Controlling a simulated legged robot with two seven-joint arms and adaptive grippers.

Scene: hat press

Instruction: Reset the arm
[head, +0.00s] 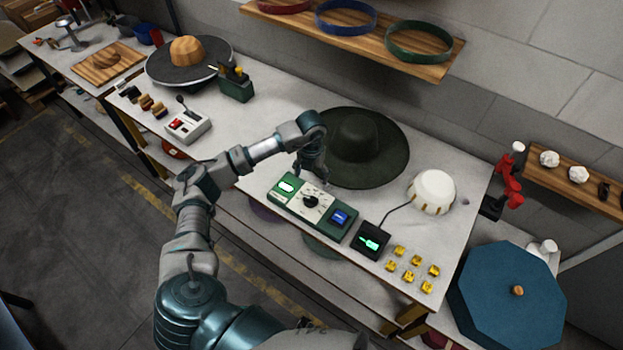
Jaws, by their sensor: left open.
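My left arm comes in from the lower left and bends over the white table. My left gripper (312,170) points down, open and empty, above the table between the green control panel and the dark hat. The dark wide-brimmed hat (375,143) lies just right of and behind it. The green control panel (312,202) has a white lit button, a dial and a blue button, and lies just below the gripper in the picture. I cannot tell whether the fingertips touch anything. My right gripper is not in view.
A black box with a green display (370,241) is wired to a white dome (433,191). Several yellow pieces (409,274) lie near the front edge. A blue octagonal lid (508,297) is at right. A wooden shelf (400,52) with coloured bands hangs behind. A switch box (187,127) stands left.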

